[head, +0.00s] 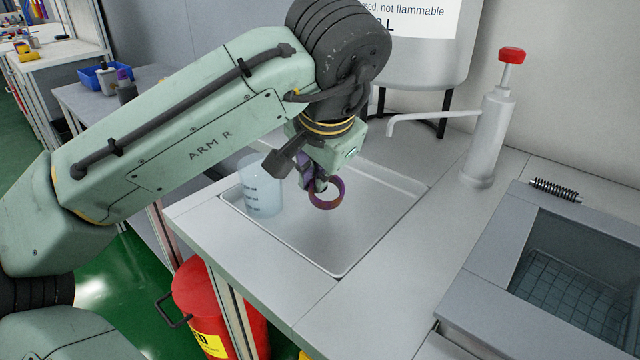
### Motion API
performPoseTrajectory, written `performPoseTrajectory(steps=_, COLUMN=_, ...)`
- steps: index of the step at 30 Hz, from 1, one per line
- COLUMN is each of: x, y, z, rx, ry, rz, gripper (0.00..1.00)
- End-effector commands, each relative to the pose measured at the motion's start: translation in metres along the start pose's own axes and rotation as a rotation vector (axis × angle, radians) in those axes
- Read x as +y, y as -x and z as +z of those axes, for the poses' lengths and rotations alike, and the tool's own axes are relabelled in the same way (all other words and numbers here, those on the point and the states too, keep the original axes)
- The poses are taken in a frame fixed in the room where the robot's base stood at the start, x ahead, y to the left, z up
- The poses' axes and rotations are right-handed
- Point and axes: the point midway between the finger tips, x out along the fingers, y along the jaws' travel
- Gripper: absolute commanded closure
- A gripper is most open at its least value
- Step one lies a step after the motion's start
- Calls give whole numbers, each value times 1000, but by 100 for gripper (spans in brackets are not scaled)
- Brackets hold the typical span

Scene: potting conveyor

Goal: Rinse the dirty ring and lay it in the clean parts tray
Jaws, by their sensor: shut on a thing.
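A purple ring (341,194) with a brownish lower part hangs in my gripper (318,186). My gripper is shut on the ring at its upper left side and holds it over the white sink-like tray (370,232). The ring appears to be above the tray's floor, not touching it. I cannot tell how dirty the ring is. I see nothing that is clearly labelled as the clean parts tray.
A translucent beaker (262,190) with blue marks stands at the tray's left, close to my gripper. A white pump dispenser (489,135) with a red knob stands at the right, its spout pointing left. A basin with a basket (575,275) and a spring (555,190) are further right.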

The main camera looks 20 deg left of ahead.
Motion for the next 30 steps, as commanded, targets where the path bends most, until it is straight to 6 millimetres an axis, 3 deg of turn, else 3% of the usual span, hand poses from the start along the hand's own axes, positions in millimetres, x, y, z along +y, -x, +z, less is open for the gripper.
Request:
performPoseTrajectory(steps=18, x=-36, y=-37, z=-29, rx=1, ry=0, rz=1, gripper=100)
performPoseTrajectory(steps=30, x=-44, y=-46, z=-34, rx=0, ry=-1, rz=-1, gripper=100)
